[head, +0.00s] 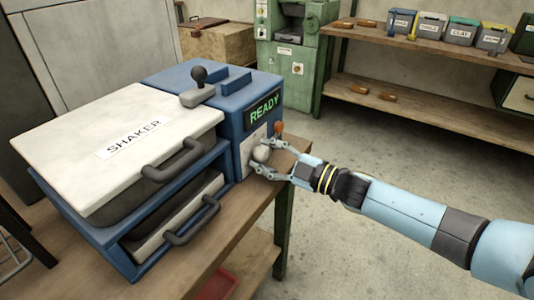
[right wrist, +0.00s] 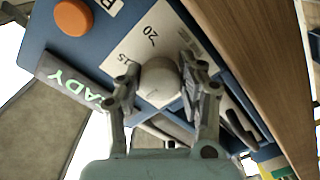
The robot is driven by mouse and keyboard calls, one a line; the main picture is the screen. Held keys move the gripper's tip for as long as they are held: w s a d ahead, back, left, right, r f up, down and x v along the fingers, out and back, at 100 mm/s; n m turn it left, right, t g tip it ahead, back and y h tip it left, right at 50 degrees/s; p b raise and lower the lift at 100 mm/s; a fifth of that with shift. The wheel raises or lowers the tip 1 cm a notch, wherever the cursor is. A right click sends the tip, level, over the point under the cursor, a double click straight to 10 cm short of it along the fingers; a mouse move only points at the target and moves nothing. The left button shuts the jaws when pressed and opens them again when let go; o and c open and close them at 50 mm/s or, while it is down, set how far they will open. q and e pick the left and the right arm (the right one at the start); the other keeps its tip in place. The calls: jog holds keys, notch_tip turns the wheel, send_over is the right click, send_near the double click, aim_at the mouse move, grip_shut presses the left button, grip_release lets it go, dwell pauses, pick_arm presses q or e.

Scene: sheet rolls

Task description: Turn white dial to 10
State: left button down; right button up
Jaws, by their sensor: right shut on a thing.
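The white dial (head: 262,154) is on the front panel of the blue shaker machine (head: 234,108), below the lit READY display (head: 265,110). My right gripper (head: 264,158) is shut on the dial, with one finger on each side. In the right wrist view the round dial (right wrist: 160,80) sits between the fingers of the gripper (right wrist: 162,88). A pale scale plate (right wrist: 150,42) behind it shows the numbers 15 and 20. The rest of the scale and the dial's pointer are hidden. My left gripper is not seen.
An orange-red button (head: 279,127) sticks out beside the dial. The machine stands on a wooden bench (head: 240,215), with its white SHAKER lid (head: 120,140) on the left. Open floor (head: 400,150) lies to the right, before a shelf (head: 440,115) of bins.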

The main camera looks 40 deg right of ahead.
jog(key=shift+f, duration=0.1)
jog(key=o, duration=1.2)
jog(key=v, duration=1.2)
jog(key=shift+a, duration=0.1)
